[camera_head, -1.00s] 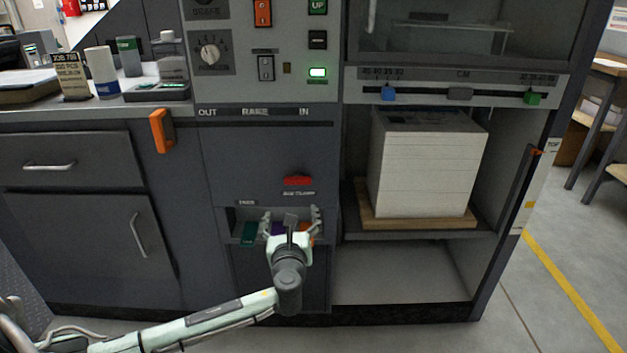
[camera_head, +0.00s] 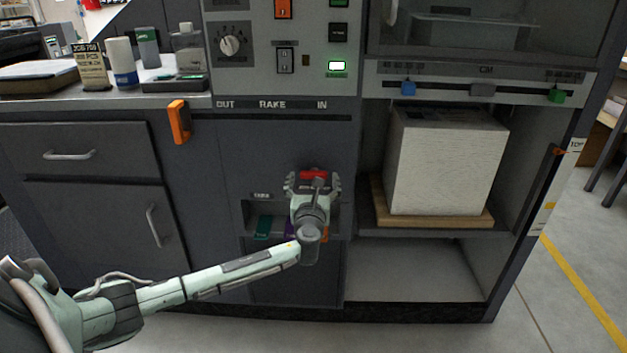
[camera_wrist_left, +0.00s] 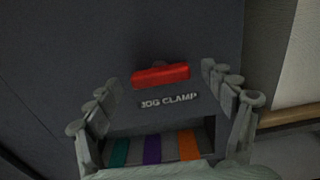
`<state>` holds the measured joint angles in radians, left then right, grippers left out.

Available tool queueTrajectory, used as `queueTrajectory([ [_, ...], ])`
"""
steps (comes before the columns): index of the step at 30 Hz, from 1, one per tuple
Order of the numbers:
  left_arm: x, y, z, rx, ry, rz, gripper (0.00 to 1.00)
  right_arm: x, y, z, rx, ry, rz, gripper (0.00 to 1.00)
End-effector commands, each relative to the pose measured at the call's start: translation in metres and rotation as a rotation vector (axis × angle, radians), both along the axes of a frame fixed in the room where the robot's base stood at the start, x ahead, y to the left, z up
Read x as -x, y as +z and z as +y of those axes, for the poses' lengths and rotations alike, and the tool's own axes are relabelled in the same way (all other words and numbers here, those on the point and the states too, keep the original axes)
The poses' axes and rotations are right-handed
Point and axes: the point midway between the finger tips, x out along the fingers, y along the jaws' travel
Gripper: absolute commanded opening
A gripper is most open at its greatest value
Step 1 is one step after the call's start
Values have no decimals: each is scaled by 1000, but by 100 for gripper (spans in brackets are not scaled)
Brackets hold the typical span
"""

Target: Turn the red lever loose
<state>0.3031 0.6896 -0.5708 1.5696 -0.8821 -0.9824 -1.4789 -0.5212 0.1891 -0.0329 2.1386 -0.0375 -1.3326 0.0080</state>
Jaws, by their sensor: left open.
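The red lever (camera_head: 314,174) is a short horizontal bar on the dark front panel of the machine. In the left wrist view the red lever (camera_wrist_left: 160,75) lies above a label reading "JOG CLAMP". My left gripper (camera_head: 312,183) is open in front of the panel, with its fingers at the lever's height and partly covering it in the head view. In the left wrist view my left gripper (camera_wrist_left: 160,100) has its fingers spread to either side, and the lever sits between and beyond the tips, apart from them. My right gripper is not in view.
Below the lever is a recess with green (camera_wrist_left: 119,152), purple (camera_wrist_left: 152,149) and orange (camera_wrist_left: 189,145) strips. An orange handle (camera_head: 179,121) sticks out at left. A paper stack (camera_head: 445,165) stands on a wooden board in the open bay at right.

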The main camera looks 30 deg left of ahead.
Motion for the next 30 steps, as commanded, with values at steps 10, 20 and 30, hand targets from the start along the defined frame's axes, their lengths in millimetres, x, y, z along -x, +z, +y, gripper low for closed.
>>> queueTrajectory([
  [10, 0, 0, 0, 1, 0, -1, 52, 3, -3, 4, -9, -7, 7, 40],
  [20, 0, 0, 0, 9, 1, -5, 33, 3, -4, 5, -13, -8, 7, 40],
  [30, 1, -1, 0, 134, 0, -81, 33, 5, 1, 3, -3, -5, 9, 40],
])
